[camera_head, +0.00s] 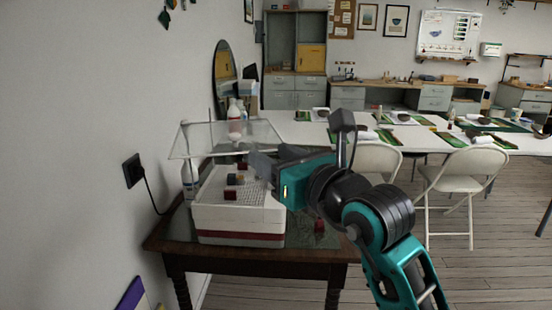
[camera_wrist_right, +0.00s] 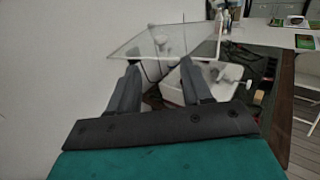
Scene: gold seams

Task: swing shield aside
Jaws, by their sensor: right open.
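The shield (camera_head: 228,136) is a clear, flat panel held above a white machine (camera_head: 238,214) with a perforated top and a dark red stripe. It also spans the upper middle of the right wrist view (camera_wrist_right: 150,44), beyond my fingertips. My right gripper (camera_head: 259,163) reaches in from the right, near the shield's front right edge. In the right wrist view its two dark fingers (camera_wrist_right: 160,77) are apart with nothing clearly held between them. I cannot tell whether a finger touches the shield. My left gripper is not in view.
Small red and brown blocks (camera_head: 230,194) sit on the machine's top. The machine stands on a dark wooden table (camera_head: 200,257) beside the wall. Bottles (camera_head: 190,178) stand behind it. A long white table (camera_head: 300,130) and folding chairs (camera_head: 462,178) are to the right.

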